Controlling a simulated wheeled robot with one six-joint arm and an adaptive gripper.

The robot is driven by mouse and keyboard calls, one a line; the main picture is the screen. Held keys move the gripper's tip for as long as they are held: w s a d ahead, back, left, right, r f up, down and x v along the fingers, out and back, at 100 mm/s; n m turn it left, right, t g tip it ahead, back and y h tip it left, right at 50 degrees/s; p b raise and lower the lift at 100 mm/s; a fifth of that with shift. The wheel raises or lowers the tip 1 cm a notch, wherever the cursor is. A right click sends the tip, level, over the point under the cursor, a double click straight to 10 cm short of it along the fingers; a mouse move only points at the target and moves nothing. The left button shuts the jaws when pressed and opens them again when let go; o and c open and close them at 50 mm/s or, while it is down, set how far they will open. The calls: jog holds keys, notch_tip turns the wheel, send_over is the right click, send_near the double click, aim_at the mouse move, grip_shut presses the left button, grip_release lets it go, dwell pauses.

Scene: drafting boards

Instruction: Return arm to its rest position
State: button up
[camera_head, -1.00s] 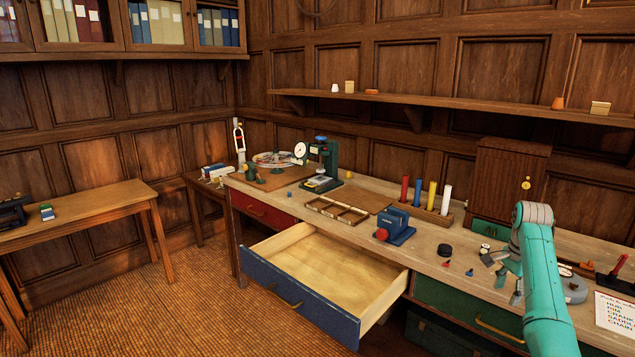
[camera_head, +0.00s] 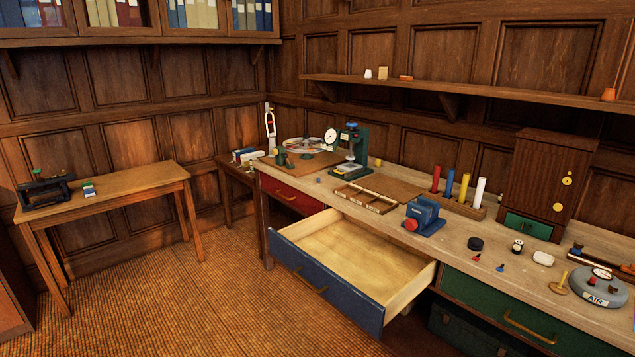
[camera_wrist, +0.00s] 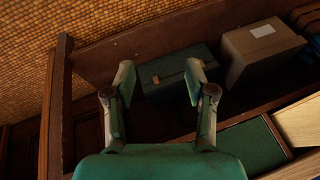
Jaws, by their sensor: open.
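My gripper (camera_wrist: 160,80) shows in the wrist view with its two green fingers spread apart and nothing between them. Beyond the fingers, in that view, lie a dark green case (camera_wrist: 172,72) and a cardboard box (camera_wrist: 258,48) on a low shelf under the bench. My arm and gripper do not show in the head view. There, the long workbench (camera_head: 465,229) has its blue-fronted drawer (camera_head: 340,297) pulled out, and the drawer looks empty.
The open drawer juts out over the floor. A green drawer (camera_head: 515,318) to its right is closed. A blue device (camera_head: 425,215), a pen rack (camera_head: 470,208) and a round AIR canister (camera_head: 598,290) stand on the bench. The woven floor (camera_head: 200,300) at left is clear.

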jog(key=s+a+f+n+t, duration=0.25)
jog(key=s+a+f, duration=0.35)
jog(key=s+a, duration=0.45)
jog(key=s+a+r+n+t, duration=0.15)
jog(key=s+a, duration=0.25)
jog(key=s, duration=0.4)
jog(key=s+a+r+n+t, duration=0.15)
jog(key=s+a, duration=0.25)
jog(key=s, duration=0.4)
jog(key=s+a+r+n+t+y, duration=0.1)
jog(key=s+a+r+n+t, duration=0.1)
jog(key=s+r, duration=0.8)
jog(key=s+a+r+n+t+y, duration=0.1)
jog(key=s+a+r+n, duration=0.3)
jog(key=s+r, duration=0.7)
notch_tip(320, 180, up, 5)
jog(key=shift+s+a+f+n+t, duration=0.1)
jog(key=shift+s+a+n+t, duration=0.25)
jog(key=shift+n+t, duration=0.35)
jog(key=shift+w, duration=0.1)
